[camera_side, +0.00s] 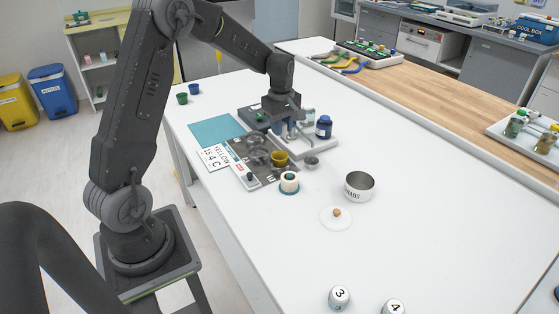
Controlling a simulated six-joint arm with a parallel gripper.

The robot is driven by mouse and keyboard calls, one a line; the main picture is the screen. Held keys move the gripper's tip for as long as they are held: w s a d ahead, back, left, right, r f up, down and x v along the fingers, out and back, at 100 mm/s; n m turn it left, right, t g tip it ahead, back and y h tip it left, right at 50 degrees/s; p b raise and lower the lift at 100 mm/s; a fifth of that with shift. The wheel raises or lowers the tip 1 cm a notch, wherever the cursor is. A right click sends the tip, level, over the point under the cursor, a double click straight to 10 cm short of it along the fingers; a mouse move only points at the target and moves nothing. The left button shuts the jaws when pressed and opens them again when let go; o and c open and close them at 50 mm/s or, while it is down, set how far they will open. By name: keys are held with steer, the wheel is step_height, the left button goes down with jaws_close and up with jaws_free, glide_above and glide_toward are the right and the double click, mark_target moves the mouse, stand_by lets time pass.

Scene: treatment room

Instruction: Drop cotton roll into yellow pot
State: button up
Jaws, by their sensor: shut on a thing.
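The yellow pot (280,158) is a small open pot standing on the dark grey part of a board, near the table's left side. My gripper (290,133) is behind the pot in this view, low over a light tray with bottles. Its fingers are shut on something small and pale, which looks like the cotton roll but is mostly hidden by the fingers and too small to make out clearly. The gripper is apart from the pot and not above it.
A glass dish (258,146) is left of the pot. A blue bottle (323,127) stands right of my gripper. A white cylinder with a green base (289,182), a metal bowl (359,187) and a white disc (337,218) stand nearer.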

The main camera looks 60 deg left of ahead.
steer(key=shift+f, duration=2.1)
steer(key=o, duration=1)
steer(key=shift+c, duration=0.2)
steer(key=shift+r, duration=0.1)
step_height(320, 180, up, 13)
steer(key=shift+r, duration=0.35)
